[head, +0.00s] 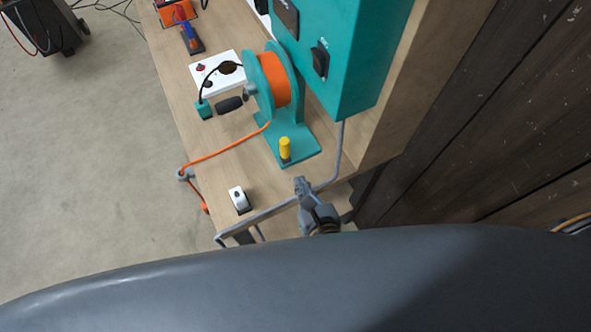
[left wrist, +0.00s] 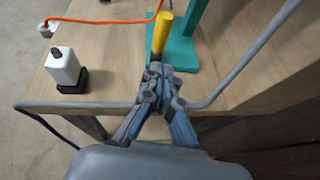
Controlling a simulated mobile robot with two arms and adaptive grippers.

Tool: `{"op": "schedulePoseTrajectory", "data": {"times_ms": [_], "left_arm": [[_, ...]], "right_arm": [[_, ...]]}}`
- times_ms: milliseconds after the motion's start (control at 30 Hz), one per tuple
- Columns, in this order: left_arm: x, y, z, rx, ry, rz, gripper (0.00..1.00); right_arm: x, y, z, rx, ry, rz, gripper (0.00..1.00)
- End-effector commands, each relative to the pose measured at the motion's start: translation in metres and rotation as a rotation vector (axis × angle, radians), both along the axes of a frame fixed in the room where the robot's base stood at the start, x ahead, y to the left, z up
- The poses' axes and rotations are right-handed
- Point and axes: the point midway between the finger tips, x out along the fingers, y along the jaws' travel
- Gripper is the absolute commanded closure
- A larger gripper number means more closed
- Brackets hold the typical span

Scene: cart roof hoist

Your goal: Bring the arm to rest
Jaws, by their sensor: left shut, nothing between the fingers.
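My left gripper (head: 303,186) is at the near end of the wooden bench, beside the grey bent rail. It is shut and empty. In the left wrist view, my left gripper (left wrist: 158,75) shows with its fingertips together, just in front of the yellow peg (left wrist: 161,34) in the picture. In the head view, the yellow peg (head: 285,148) stands upright on the base of the teal winch (head: 303,110), beyond the gripper. The winch carries an orange drum. My right gripper is not in view.
A grey rail (head: 268,213) borders the bench's near end. An orange line (head: 225,149) runs from the drum to the bench's left edge. A teal cabinet (head: 345,50) stands behind. Open floor (head: 90,170) lies left.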

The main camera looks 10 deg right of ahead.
Motion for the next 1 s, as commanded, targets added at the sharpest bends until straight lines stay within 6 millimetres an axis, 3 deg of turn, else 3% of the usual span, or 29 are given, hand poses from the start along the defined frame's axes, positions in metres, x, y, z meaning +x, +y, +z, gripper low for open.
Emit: {"op": "schedulePoseTrajectory", "data": {"times_ms": [233, 500, 600, 667, 767, 1000], "left_arm": [[-0.03, -0.005, 0.013, 0.0, 0.0, 0.0, 1.0], [-0.034, -0.005, 0.015, 0.0, 0.0, 0.001, 1.0], [-0.033, -0.003, 0.002, -0.012, 0.016, 0.007, 1.0], [-0.031, 0.0, -0.019, -0.037, 0.046, 0.016, 1.0], [-0.031, 0.011, -0.074, -0.116, 0.125, 0.057, 1.0], [-0.054, 0.065, -0.24, -0.439, 0.386, 0.328, 1.0]], "right_arm": [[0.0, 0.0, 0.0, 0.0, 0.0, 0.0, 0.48], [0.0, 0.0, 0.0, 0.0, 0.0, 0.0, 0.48], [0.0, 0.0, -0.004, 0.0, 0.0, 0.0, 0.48], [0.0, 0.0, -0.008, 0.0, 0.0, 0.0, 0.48], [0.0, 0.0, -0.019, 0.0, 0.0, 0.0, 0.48], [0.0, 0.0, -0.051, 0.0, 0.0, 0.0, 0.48]]}}
